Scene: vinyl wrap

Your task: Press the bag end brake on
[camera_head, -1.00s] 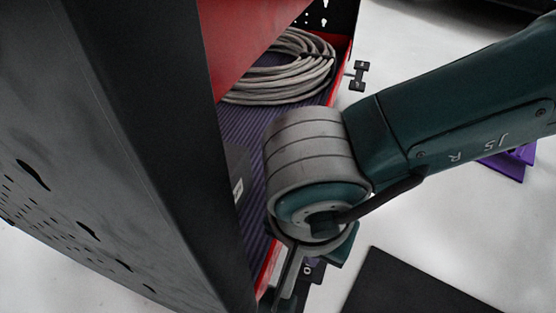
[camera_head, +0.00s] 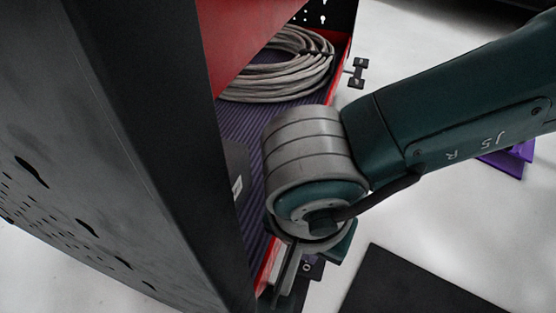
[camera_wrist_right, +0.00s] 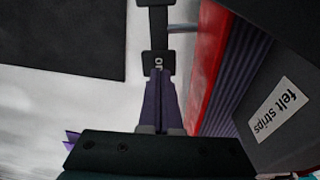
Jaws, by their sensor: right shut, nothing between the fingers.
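A black brake pedal (camera_head: 311,268) sticks out from the low red edge of the cart, partly hidden behind my right wrist. It also shows in the right wrist view as a black bar with a pad (camera_wrist_right: 157,60) marked "ON" and another pad at the top edge. My right gripper (camera_wrist_right: 159,74) is shut and empty, its fingertips at the "ON" pad; I cannot tell whether they touch it. In the head view my right gripper (camera_head: 283,285) points down beside the cart's near corner. A second, similar pedal (camera_head: 356,72) sits farther along the cart. My left gripper is not in view.
The cart's dark perforated panel (camera_head: 110,150) fills the left. A coiled grey hose (camera_head: 290,75) lies on its ribbed purple shelf. A box labelled "felt strips" (camera_wrist_right: 272,108) stands beside my right gripper. A black mat (camera_head: 410,285) lies on the pale floor.

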